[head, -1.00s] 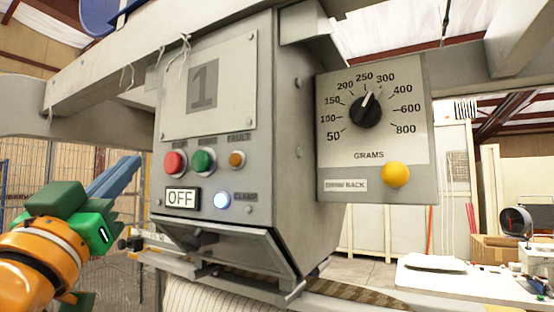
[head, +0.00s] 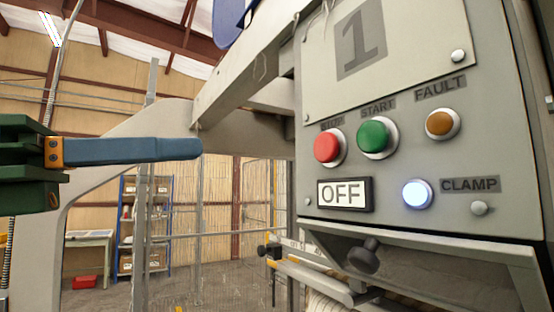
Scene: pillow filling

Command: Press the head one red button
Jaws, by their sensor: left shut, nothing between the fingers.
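The head one control box (head: 450,215) fills the right half of the view, marked with a large 1. Its red STOP button (head: 326,147) is at the left of the button row. The green START button (head: 373,137) and amber FAULT light (head: 440,123) sit to its right. Below are an OFF display (head: 344,194) and a lit CLAMP button (head: 417,194). My left gripper (head: 198,149) comes in from the left, its blue fingers shut and empty, pointing right. Its tips are level with the red button and apart from it in the picture. My right gripper is not in view.
A black knob (head: 364,255) and metal bracket (head: 318,280) are below the box. A blue shelf (head: 145,228) and a table (head: 88,246) stand in the background. Open space lies between gripper and box.

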